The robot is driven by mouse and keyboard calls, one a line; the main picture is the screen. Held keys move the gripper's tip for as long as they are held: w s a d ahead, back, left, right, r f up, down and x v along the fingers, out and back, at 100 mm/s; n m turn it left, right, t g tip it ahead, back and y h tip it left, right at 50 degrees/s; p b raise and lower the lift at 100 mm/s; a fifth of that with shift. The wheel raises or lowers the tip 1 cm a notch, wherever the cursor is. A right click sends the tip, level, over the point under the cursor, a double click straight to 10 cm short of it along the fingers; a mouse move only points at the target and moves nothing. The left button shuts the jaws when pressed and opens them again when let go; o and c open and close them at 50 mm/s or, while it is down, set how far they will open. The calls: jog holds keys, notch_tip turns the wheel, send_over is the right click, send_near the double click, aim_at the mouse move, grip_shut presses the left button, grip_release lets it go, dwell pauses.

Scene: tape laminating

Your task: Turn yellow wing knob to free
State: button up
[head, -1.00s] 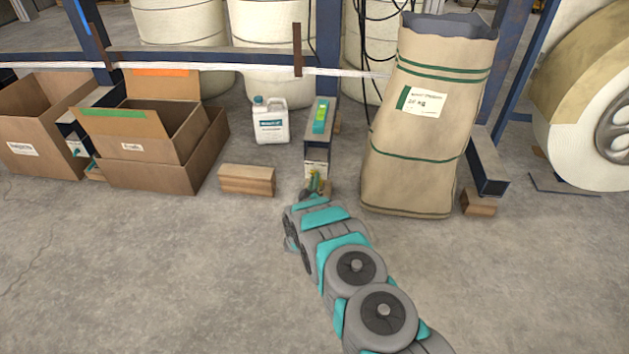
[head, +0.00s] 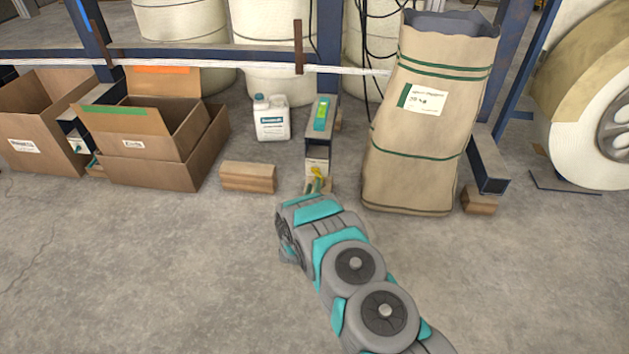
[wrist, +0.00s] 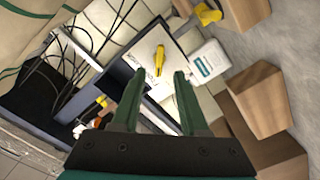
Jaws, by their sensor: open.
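The yellow wing knob (head: 318,173) is on the front end of a blue beam (head: 320,138), low above the floor. In the wrist view the knob (wrist: 160,61) shows as an elongated yellow piece on a pale plate, roughly in line with the gap between my fingertips. My gripper (wrist: 160,76) is open, with a dark green finger on each side of the gap. I see no contact between the fingers and the knob.
A wooden block (head: 248,177) lies left of the beam, and a tall paper sack (head: 415,170) stands close on its right. A white jug (head: 271,119) stands behind the block. Cardboard boxes (head: 150,175) are at the left. The front floor is clear.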

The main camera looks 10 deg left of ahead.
jog(key=shift+s, duration=1.4)
jog(key=shift+w, duration=0.1)
notch_tip(320, 180, up, 12)
jog(key=w+d+m+g+y+p, duration=0.1)
jog(key=m+g+p, duration=0.15)
jog(key=g, duration=0.25)
jog(key=s+d+r+m+g+y+p, duration=0.2)
jog(key=s+d+r+g, duration=0.35)
jog(key=s+r, duration=0.65)
jog(key=s+d+r+m+g+p, duration=0.1)
jog(key=s+d+r+g, duration=0.2)
jog(key=s, duration=1.2)
jog(key=s+d+r+m+g+h+p, duration=0.1)
jog(key=s+d+r, duration=0.6)
jog(key=s, duration=0.8)
jog(key=s+d+r+m+g+h+p, duration=0.1)
jog(key=s+d+r+g, duration=0.4)
jog(key=s, duration=1)
jog(key=d+r+m, duration=0.1)
jog(key=d, duration=0.2)
jog(key=shift+s, duration=0.4)
